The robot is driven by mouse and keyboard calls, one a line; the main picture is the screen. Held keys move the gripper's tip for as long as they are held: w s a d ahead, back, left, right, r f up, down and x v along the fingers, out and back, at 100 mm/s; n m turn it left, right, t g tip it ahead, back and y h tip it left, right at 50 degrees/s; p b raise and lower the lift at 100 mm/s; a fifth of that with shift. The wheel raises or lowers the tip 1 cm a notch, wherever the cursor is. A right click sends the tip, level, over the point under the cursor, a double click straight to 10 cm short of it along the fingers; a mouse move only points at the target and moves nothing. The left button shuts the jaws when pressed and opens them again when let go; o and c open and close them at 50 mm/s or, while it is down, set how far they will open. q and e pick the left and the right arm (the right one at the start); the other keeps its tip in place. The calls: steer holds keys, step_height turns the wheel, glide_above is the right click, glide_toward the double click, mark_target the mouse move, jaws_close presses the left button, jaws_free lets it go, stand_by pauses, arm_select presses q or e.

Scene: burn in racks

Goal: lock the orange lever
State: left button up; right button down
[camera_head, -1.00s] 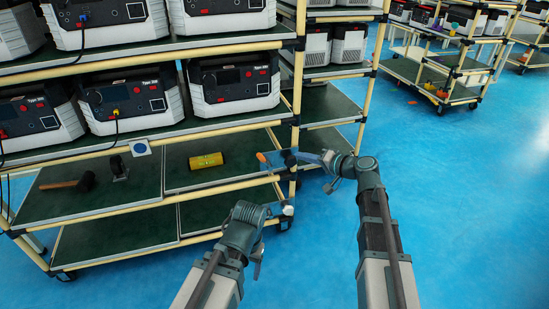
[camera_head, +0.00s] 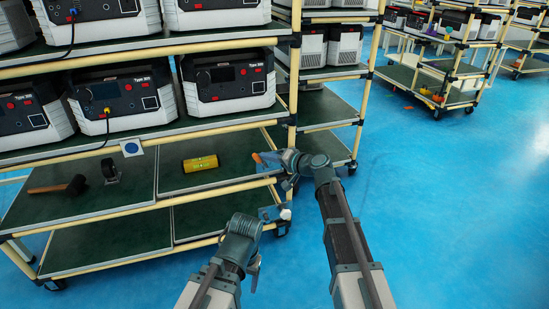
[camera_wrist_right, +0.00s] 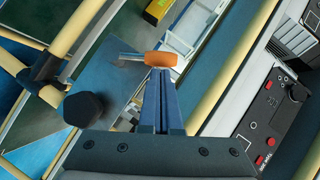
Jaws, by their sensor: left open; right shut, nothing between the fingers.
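The orange lever (camera_head: 258,159) is at the right front corner of the rack's lower shelf. In the right wrist view its orange grip (camera_wrist_right: 160,59) sits on a thin metal rod that reaches left. My right gripper (camera_head: 275,159) is shut and empty, just right of the lever in the head view. In the right wrist view its closed fingertips (camera_wrist_right: 160,72) are right at the grip; I cannot tell if they touch. My left gripper (camera_head: 268,213) is open, below and apart from the lever, in front of the rack.
A yellow block (camera_head: 201,163), a mallet (camera_head: 60,186) and a black caster (camera_head: 110,170) lie on the shelf. Black and white test units (camera_head: 228,82) fill the shelf above. A dark knob (camera_wrist_right: 87,110) and rack poles are close to my right gripper. Blue floor (camera_head: 430,200) is open at right.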

mark_target(257, 161)
steer(key=shift+a, duration=0.15)
stand_by(0.3)
steer(key=shift+a+p, duration=0.2)
steer(key=shift+p, duration=0.15)
steer(key=shift+s+a+n+h, duration=0.15)
steer(key=shift+a+n+h, duration=0.05)
steer(key=shift+n+h, duration=0.2)
steer(key=shift+s+a+n+h+p, duration=0.15)
steer(key=shift+a+n+h+p, duration=0.3)
steer(key=shift+p, duration=0.4)
steer(key=shift+s+a+f+n+h+p, duration=0.1)
steer(key=shift+a+f+n+h+p, duration=0.15)
steer(key=shift+a+n+h, duration=0.2)
steer(key=shift+s+a+f+n+h+p, duration=0.1)
steer(key=shift+a+f+n+h+p, duration=0.1)
steer(key=shift+a+n+h+p, duration=0.15)
steer(key=shift+s+a+f+n+h+b, duration=0.15)
steer(key=shift+a+f+n+h+b, duration=0.4)
steer(key=shift+a+f+h, duration=0.2)
steer(key=shift+s+a+f+n+h+b, duration=0.15)
steer(key=shift+a+f+n+h+b, duration=0.35)
steer(key=shift+f, duration=0.35)
steer(key=shift+a+f, duration=0.1)
steer(key=shift+a, duration=0.05)
